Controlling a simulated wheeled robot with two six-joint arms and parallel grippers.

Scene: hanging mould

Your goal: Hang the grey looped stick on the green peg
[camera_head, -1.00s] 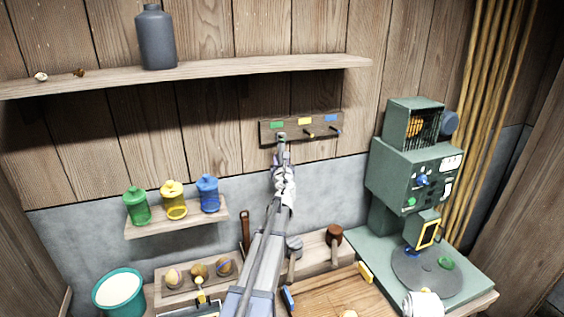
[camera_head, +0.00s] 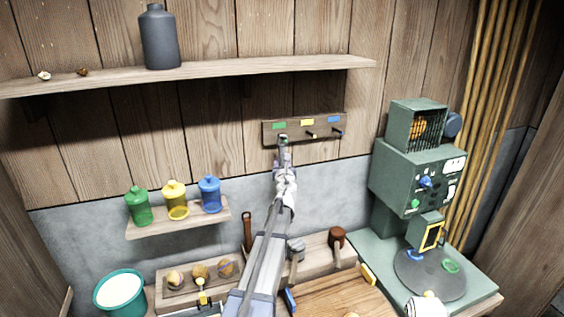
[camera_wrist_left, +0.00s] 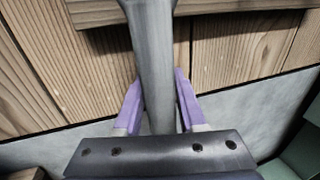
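The grey looped stick (camera_wrist_left: 157,60) stands between the purple fingers of my left gripper (camera_wrist_left: 158,85) in the wrist view, with both fingertips close against its sides. In the head view the stick is seen almost end-on along my arm, its upper end (camera_head: 283,141) at the peg under the green label (camera_head: 279,126). I cannot tell whether the loop is around the green peg or in front of it. My left gripper (camera_head: 284,160) is just below the peg board (camera_head: 293,139).
Pegs under yellow and blue labels (camera_head: 334,119) sit right of the green one. A long shelf (camera_head: 230,69) runs above. Green, yellow and blue jars (camera_head: 210,195) stand on a small shelf lower left. A green machine (camera_head: 418,175) stands right. A workbench (camera_head: 330,297) lies below.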

